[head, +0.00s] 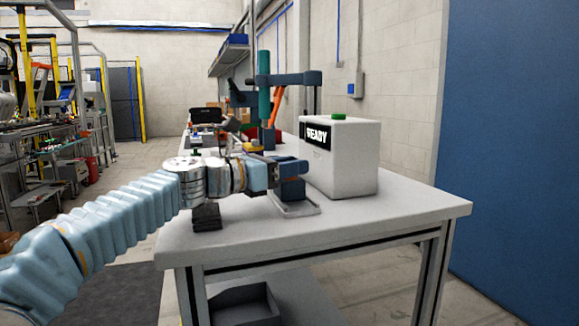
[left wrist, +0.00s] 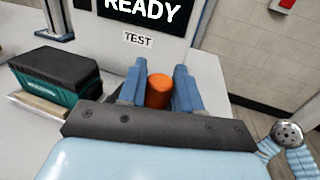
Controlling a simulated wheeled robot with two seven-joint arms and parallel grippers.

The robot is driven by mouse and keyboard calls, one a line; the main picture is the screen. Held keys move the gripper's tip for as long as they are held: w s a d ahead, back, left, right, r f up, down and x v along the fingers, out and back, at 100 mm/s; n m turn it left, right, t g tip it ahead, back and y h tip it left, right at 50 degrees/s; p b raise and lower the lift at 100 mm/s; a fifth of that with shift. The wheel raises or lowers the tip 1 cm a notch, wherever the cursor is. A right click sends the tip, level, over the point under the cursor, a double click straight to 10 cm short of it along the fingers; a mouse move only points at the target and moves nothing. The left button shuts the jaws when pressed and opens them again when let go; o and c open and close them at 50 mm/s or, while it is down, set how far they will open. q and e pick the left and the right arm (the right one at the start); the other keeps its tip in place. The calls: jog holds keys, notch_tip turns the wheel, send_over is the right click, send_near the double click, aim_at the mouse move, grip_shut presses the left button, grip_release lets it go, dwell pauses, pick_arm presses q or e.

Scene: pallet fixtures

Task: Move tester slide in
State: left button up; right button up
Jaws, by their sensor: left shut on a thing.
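The tester is a white box (head: 345,160) with a black READY display and a green button on top. It stands on the table to the right of my left gripper. Its front also shows in the left wrist view (left wrist: 165,57), with a TEST label. A pale grey flat tray (head: 297,209), seemingly the slide, lies low before the tester, partly covered by the gripper. My left gripper (head: 292,180) has its blue fingers shut on an orange round knob (left wrist: 158,91). How the knob joins the slide is hidden. My right gripper is not in view.
A teal box with a black top (left wrist: 58,83) sits left of the fingers in the wrist view. A dark block (head: 207,217) lies near the table's left edge. A post with an arm (head: 264,90) stands behind. The table's (head: 400,210) front right is clear.

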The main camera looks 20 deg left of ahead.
pick_arm(q)
jog(key=shift+w+a+r+p, duration=0.15)
jog(key=shift+w+a+p, duration=0.45)
jog(key=shift+w+p, duration=0.3)
grip_shut()
jog(key=shift+w+a, duration=0.1)
jog(key=o, duration=1)
grip_release()
jog(key=shift+c, duration=0.2)
jog(key=b+v, duration=0.1)
jog(key=v, duration=1.3)
